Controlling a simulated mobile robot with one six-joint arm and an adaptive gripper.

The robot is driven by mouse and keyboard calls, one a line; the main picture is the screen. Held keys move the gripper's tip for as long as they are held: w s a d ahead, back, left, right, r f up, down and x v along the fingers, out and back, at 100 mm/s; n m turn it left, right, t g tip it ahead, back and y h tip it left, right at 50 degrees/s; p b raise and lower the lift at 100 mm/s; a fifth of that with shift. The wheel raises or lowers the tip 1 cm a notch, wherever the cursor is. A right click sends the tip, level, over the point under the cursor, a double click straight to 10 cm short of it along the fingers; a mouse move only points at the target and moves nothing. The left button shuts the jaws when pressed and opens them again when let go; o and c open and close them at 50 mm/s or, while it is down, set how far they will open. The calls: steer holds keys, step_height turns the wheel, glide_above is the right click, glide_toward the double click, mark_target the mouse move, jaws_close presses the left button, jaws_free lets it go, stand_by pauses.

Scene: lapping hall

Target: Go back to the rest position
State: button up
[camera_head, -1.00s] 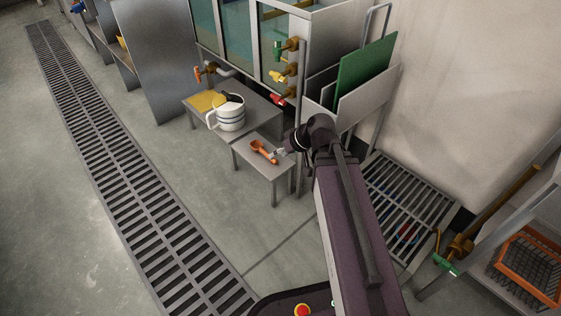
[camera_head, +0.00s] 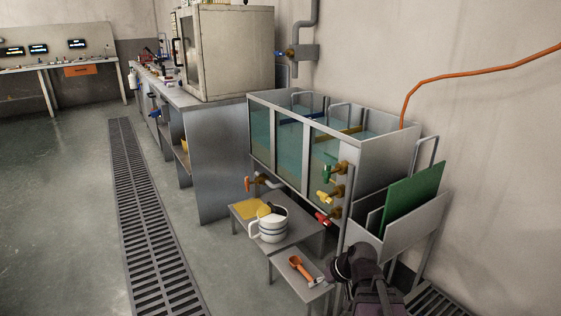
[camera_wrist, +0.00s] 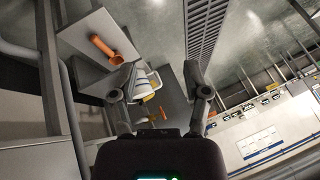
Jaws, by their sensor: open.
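My gripper (camera_wrist: 166,95) is open in the wrist view, with two dark fingers spread apart and nothing held between them. In the head view my gripper (camera_head: 325,281) is at the lower right, close to the small grey stand. An orange scoop (camera_head: 298,268) lies on that small stand (camera_head: 284,263). The scoop also shows in the wrist view (camera_wrist: 104,47), to the left of my gripper. A white pitcher with blue bands (camera_head: 272,228) stands on the larger low table, with a dark and yellow item in its mouth.
A yellow cloth (camera_head: 247,209) lies on the low table (camera_head: 300,231). A glass-sided tank (camera_head: 290,145) with coloured valves stands behind. A green board (camera_head: 413,195) stands in a rack (camera_head: 430,213) at right. A floor grate (camera_head: 150,235) runs along open floor at left.

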steer(key=s+d+r+m+g+h+p, duration=0.3)
steer(key=s+h+p, duration=0.3)
step_height(320, 180, up, 38)
steer(key=p, duration=3.7)
steer(key=shift+w+f, duration=0.15)
steer(key=shift+w, duration=0.1)
